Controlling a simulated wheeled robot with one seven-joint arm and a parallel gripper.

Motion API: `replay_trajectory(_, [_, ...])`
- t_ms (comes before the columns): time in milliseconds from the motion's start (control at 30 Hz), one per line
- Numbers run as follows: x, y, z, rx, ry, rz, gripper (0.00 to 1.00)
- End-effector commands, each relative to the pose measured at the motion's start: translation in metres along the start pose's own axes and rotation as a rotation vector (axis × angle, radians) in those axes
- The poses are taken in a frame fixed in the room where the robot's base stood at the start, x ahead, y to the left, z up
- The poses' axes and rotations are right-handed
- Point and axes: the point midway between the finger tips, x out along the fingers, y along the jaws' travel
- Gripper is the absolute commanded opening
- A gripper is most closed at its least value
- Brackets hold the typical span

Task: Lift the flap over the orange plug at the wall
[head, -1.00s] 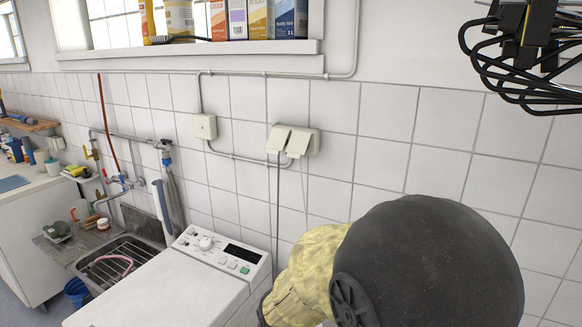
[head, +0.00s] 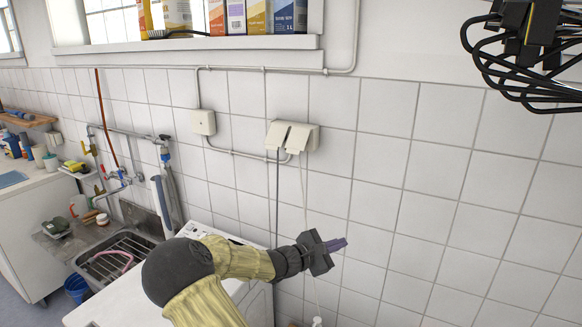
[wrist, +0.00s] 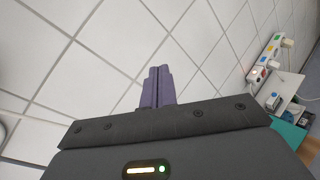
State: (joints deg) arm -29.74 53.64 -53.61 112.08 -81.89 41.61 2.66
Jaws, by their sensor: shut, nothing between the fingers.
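A cream double socket box (head: 306,137) is fixed to the tiled wall, with two flaps side by side. The left flap (head: 278,135) and the right flap (head: 298,138) both hang tilted out over the sockets. A dark cord drops from under the left flap and a pale cord from under the right one. No orange plug shows; the flaps hide what is beneath. My gripper (head: 341,244) is shut and empty, below and to the right of the box, near the wall. Its purple fingers (wrist: 158,88) lie together in the wrist view, with bare tiles ahead.
A white top-loading washing machine (head: 120,300) stands under my arm. A junction box (head: 203,122) and conduit run along the wall left of the sockets. A cable bundle (head: 520,50) hangs at upper right. A power strip (wrist: 265,60) shows in the wrist view. Tiles right of the box are clear.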

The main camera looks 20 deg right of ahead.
Motion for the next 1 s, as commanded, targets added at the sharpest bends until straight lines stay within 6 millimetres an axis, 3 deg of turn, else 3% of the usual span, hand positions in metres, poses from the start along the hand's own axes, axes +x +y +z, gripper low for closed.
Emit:
replay_trajectory(33, [-0.006, 0.031, 0.004, -0.071, -0.07, 0.113, 0.0])
replay_trajectory(100, [-0.02, 0.074, 0.01, -0.162, -0.166, 0.264, 0.0])
replay_trajectory(200, [-0.05, 0.128, 0.014, -0.275, -0.289, 0.459, 0.0])
replay_trajectory(333, [-0.086, 0.171, 0.013, -0.367, -0.396, 0.623, 0.0])
replay_trajectory(433, [-0.098, 0.183, 0.013, -0.393, -0.427, 0.67, 0.0])
replay_trajectory(700, [-0.098, 0.183, 0.013, -0.395, -0.427, 0.672, 0.0])
replay_trajectory(1000, [-0.082, 0.198, 0.02, -0.395, -0.426, 0.668, 0.0])
